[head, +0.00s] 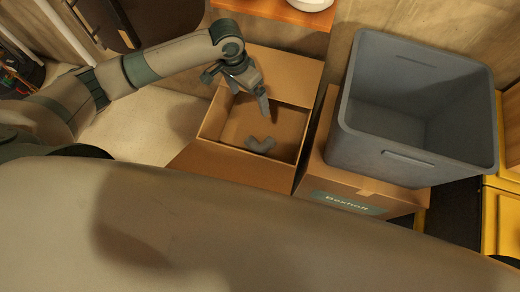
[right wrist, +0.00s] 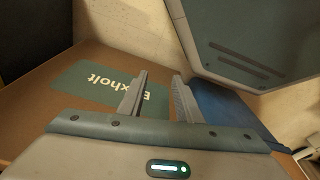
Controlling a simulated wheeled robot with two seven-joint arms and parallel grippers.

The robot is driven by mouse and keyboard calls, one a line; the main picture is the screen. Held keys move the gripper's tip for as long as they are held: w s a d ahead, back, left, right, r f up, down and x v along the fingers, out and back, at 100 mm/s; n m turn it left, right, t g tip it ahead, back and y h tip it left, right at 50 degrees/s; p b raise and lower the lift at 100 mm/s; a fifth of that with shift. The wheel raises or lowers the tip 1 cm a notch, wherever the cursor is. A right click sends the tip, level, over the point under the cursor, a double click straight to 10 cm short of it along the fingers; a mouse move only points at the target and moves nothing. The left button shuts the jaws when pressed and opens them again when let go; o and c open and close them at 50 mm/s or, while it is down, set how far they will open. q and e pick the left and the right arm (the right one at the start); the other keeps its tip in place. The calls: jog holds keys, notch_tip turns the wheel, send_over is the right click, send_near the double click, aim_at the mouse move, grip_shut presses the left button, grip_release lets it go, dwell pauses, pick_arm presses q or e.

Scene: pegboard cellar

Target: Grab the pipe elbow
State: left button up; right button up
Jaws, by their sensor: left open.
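The grey pipe elbow (head: 260,145) lies on the floor of an open cardboard box (head: 215,119), near its front wall. My left gripper (head: 252,97) is open and empty. It hangs over the box opening, pointing down, apart from the elbow and behind it in the head view. My right gripper (right wrist: 158,95) is open in the right wrist view, with nothing between its fingers. A box with a green label lies beyond those fingers. The elbow does not show in the right wrist view.
A large grey bin (head: 365,110) stands on a closed labelled carton (head: 325,180) right of the open box. An orange shelf (head: 275,10) is behind the box. Box flaps stand out at back and front. A yellow item (head: 495,215) is at far right.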

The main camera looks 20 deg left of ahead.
pick_arm(q)
notch_tip(320, 180, down, 14)
jog(key=b, duration=1.2)
jog(key=shift+r, duration=0.15)
pick_arm(e)
notch_tip(320, 180, up, 6)
jog(key=w, duration=0.3)
jog(key=shift+a+f+t, duration=0.2)
jog(key=shift+f+t, duration=0.05)
jog(key=shift+t, duration=0.05)
pick_arm(q)
jog(key=f, duration=0.3)
jog(key=d+f+b, duration=0.1)
jog(key=f, duration=0.3)
jog(key=d+f, duration=0.1)
jog(key=f, duration=0.3)
jog(key=shift+f+b, duration=0.1)
jog(key=shift+b, duration=0.2)
jog(key=shift+w+f, duration=0.1)
jog(key=shift+f, duration=0.35)
pick_arm(e)
jog(key=r, duration=0.1)
jog(key=a+r+t, duration=0.1)
jog(key=shift+r+y, duration=0.3)
jog(key=shift+a, duration=0.1)
